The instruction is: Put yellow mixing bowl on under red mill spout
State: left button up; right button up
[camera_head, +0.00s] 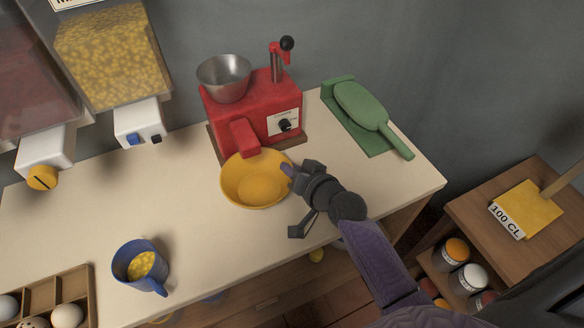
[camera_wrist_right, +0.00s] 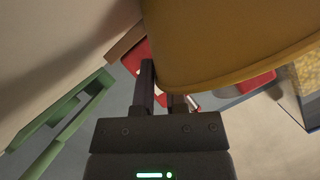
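The yellow mixing bowl (camera_head: 256,188) is at the front of the red mill (camera_head: 270,105), close below its red spout (camera_head: 243,137). The spout tip reaches the bowl's back rim; I cannot tell whether the bowl touches the counter. My right gripper (camera_head: 288,171) is at the bowl's right rim. In the right wrist view the bowl's wall (camera_wrist_right: 235,40) fills the upper right, and the gripper's fingers (camera_wrist_right: 162,92) sit close together at its edge, one partly hidden by the bowl. They appear shut on the rim. My left gripper is not in view.
A blue cup of yellow grains (camera_head: 140,267) and a wooden egg box (camera_head: 75,287) stand at the front left. A green scoop (camera_head: 362,106) lies right of the mill. Dispensers (camera_head: 140,124) hang at the back left. The counter's left middle is clear.

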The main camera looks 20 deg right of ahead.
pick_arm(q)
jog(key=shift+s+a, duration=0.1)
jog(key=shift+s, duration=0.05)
pick_arm(e)
jog(key=shift+o, duration=1.4)
jog(key=shift+r, duration=0.2)
pick_arm(q)
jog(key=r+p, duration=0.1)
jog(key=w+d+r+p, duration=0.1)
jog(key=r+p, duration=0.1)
jog(key=p, duration=0.1)
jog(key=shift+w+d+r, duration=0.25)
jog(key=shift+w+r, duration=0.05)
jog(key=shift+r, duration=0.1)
pick_arm(e)
jog(key=v, duration=1.2)
